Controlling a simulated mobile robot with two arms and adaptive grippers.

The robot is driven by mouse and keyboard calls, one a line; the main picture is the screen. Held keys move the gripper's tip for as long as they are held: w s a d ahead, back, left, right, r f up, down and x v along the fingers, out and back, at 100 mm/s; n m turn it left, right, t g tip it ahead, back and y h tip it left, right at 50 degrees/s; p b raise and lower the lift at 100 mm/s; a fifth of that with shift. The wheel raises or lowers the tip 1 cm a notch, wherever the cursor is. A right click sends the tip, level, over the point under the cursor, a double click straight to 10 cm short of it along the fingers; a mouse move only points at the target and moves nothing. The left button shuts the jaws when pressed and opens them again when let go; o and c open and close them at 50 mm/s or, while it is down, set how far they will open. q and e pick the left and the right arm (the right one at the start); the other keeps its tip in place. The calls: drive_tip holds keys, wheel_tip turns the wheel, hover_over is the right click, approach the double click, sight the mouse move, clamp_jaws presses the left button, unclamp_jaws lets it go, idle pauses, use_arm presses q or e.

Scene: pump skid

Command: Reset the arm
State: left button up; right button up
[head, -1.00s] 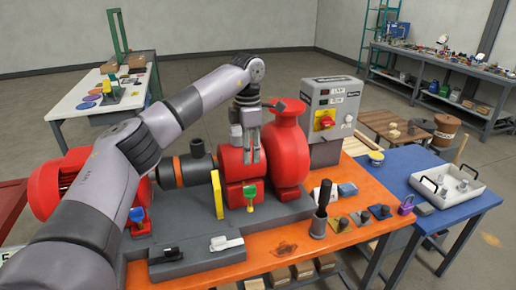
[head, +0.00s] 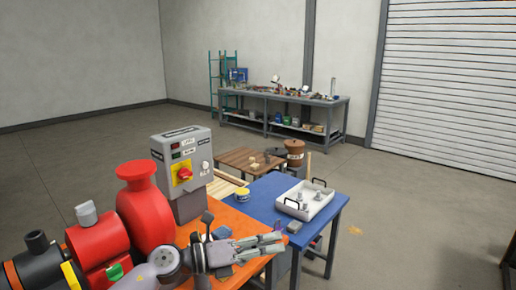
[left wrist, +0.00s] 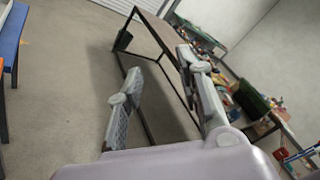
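My left arm comes in low at the lower left of the head view. Its left gripper (head: 281,243) points right, above the right end of the orange bench (head: 222,212). In the left wrist view its two fingers (left wrist: 165,85) stand apart with only floor and distant furniture between them. The left gripper is open and holds nothing. My right gripper is in neither view.
The red pump (head: 146,215) and grey control box (head: 182,165) with a red knob stand left of the gripper. The blue table (head: 268,190) bears a white tray (head: 318,208). A workbench (head: 300,103) stands far back. Floor at right is clear.

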use_arm(q)
drive_tip(key=a+n+t+y, duration=0.75)
drive_tip(key=n+t, duration=0.55)
drive_tip(key=n, duration=0.8)
drive_tip(key=s+a+f+n+g+y, duration=0.2)
drive_tip(key=s+a+f+n+y, duration=0.1)
drive_tip(key=a+f+n+y, duration=0.25)
drive_tip(key=s+a+f+n+g+y, duration=0.2)
drive_tip(key=s+a+f+n+y, duration=0.15)
drive_tip(key=a+f+n, duration=0.35)
drive_tip(key=s+a+f+n+g, duration=0.15)
drive_tip(key=s+f+g, duration=0.3)
drive_tip(key=s, duration=0.45)
drive_tip(key=s+f+n+g, duration=0.25)
drive_tip(key=s+f, duration=0.25)
drive_tip(key=s, duration=0.4)
drive_tip(key=s+a+f+n+g, duration=0.15)
drive_tip(key=s+f+g, duration=0.25)
drive_tip(key=s, duration=0.5)
wheel_tip(320, 180, down, 27)
drive_tip(key=s+g, duration=0.1)
drive_tip(key=g, duration=0.1)
drive_tip(key=s+a+f, duration=0.2)
drive_tip(key=s+f, duration=1.3)
drive_tip(key=s, duration=0.1)
drive_tip(key=shift+s+a+f+m+g, duration=0.25)
drive_tip(key=shift+a+f+m+g, duration=0.05)
drive_tip(key=shift+f+g, duration=0.1)
